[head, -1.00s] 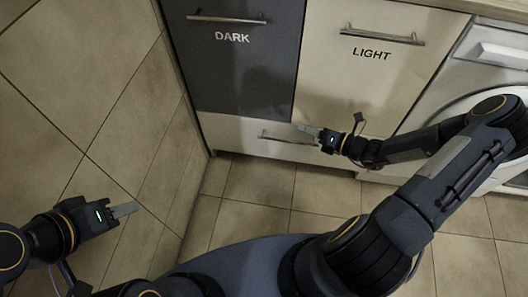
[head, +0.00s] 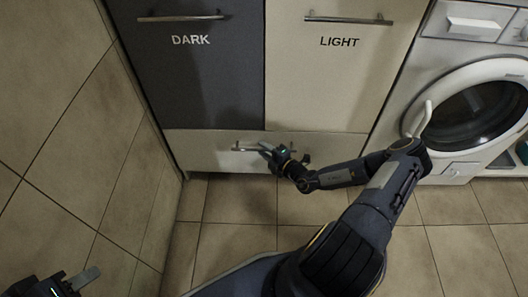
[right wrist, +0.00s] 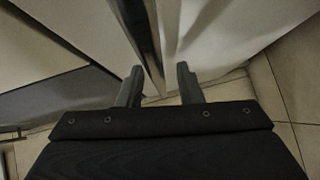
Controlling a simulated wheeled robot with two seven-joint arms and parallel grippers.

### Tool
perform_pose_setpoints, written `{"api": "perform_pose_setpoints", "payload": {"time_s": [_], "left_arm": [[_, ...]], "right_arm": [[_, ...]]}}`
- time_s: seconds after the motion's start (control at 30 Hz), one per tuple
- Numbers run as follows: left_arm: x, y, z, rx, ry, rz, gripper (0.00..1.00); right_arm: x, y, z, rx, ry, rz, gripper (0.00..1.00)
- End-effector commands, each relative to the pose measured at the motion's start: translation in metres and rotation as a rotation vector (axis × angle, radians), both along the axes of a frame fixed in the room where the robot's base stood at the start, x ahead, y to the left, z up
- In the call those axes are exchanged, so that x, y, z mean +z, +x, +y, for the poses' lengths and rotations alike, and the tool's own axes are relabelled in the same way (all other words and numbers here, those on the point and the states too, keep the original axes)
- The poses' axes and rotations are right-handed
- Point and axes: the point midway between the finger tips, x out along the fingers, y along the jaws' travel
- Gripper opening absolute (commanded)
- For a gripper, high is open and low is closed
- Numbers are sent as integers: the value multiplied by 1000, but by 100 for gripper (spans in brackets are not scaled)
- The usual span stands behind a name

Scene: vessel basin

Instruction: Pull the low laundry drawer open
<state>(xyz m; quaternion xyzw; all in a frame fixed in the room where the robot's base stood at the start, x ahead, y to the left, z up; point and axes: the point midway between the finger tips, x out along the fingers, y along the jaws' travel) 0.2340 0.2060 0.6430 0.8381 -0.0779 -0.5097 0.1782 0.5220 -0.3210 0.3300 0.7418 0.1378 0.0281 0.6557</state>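The low laundry drawer (head: 195,155) is the wide cream front beneath the dark and light panels, and it looks shut. Its horizontal metal handle (head: 243,149) is partly hidden by my right gripper (head: 266,151). In the right wrist view my right gripper (right wrist: 159,85) is open, its two fingers apart with the metal handle bar (right wrist: 146,38) running between them. I cannot tell whether either finger touches the bar. My left gripper (head: 82,282) is low at the left, far from the drawer, only partly in frame; its opening is unclear.
Above the drawer are a dark panel marked DARK (head: 195,80) and a cream panel marked LIGHT (head: 330,80), each with a bar handle. A washing machine (head: 440,60) stands at the right. A tiled wall (head: 60,110) closes the left side. Tiled floor (head: 235,200) before the drawer is clear.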

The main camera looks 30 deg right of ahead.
Motion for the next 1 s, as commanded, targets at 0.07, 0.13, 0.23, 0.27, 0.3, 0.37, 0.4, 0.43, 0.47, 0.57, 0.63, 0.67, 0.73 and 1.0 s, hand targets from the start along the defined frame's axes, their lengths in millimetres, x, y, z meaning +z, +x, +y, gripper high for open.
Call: {"api": "perform_pose_setpoints", "payload": {"time_s": [0.07,0.13,0.23,0.27,0.3,0.37,0.4,0.43,0.47,0.57,0.63,0.67,0.73,1.0], "left_arm": [[-2,0,0,0,0,0,40],[-2,0,0,0,0,0,40],[-1,0,0,0,0,0,40],[-1,0,0,0,0,0,40],[-1,0,0,0,0,0,40],[-1,0,0,0,0,0,40],[-1,0,0,0,0,0,40],[-1,0,0,0,0,0,40],[-1,0,0,0,0,0,40],[-1,0,0,0,0,0,40],[-1,0,0,0,0,0,40],[-1,0,0,0,0,0,40],[-1,0,0,0,0,0,40],[5,0,0,0,0,0,40]], "right_arm": [[-1,3,1,0,0,-1,33],[0,5,1,0,0,-1,33],[0,4,1,0,0,0,33],[0,4,1,0,0,0,33],[0,4,1,0,0,0,33],[0,4,1,0,0,0,26],[0,4,1,0,0,0,21],[0,4,1,0,0,0,17],[0,4,1,0,0,0,13],[0,4,1,0,0,0,0],[0,4,1,0,0,0,0],[0,4,1,0,0,0,0],[0,4,1,0,0,0,0],[1,-2,5,1,2,1,0]]}}
